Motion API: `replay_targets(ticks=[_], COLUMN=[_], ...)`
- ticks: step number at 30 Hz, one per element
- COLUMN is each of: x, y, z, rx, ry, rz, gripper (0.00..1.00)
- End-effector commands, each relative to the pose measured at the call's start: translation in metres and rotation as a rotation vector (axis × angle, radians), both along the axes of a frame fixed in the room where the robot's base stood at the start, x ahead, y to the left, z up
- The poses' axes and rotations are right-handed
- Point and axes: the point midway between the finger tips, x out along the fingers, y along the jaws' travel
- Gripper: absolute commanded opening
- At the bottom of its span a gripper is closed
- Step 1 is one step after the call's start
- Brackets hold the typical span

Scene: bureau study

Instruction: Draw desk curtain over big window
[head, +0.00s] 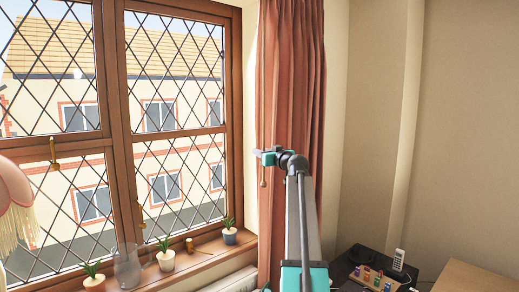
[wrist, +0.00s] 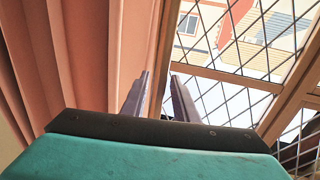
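The desk curtain (head: 291,80) is salmon-pink and hangs in gathered folds at the right side of the big window (head: 165,100). The window has brown wooden frames and diamond lattice panes, and its glass is uncovered. My gripper (head: 262,158) is in front of the curtain's left edge. In the wrist view the two grey fingers of my gripper (wrist: 160,82) stand apart with nothing visible between them. There the curtain (wrist: 70,50) is left of the fingers and the window (wrist: 235,85) is to the right. Whether a finger touches the cloth cannot be told.
The sill (head: 190,268) holds small potted plants (head: 165,256) and a glass vase (head: 127,268). A pink fringed lampshade (head: 15,200) is at the far left. A dark desk (head: 345,268) with a phone (head: 398,260) and coloured items (head: 370,278) stands at lower right.

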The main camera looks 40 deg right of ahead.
Motion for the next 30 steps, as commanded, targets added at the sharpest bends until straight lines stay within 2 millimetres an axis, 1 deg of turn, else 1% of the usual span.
replay_targets(ticks=[1, 6, 17, 19, 22, 23, 30], x=[0.007, 0.017, 0.019, 0.019, 0.019, 0.019, 0.019], y=[-0.002, -0.004, -0.004, -0.004, -0.004, -0.004, -0.004], z=[0.002, 0.001, 0.000, 0.000, 0.000, 0.000, 0.000], rx=[0.000, 0.000, 0.000, 0.000, 0.000, 0.000, 0.000], ry=[0.001, 0.000, -0.001, -0.001, 0.000, -0.001, -0.001], rz=[0.001, 0.000, 0.001, 0.001, 0.001, 0.001, 0.001], gripper=[0.27, 0.27, 0.27, 0.19, 0.02, 0.00, 0.00])
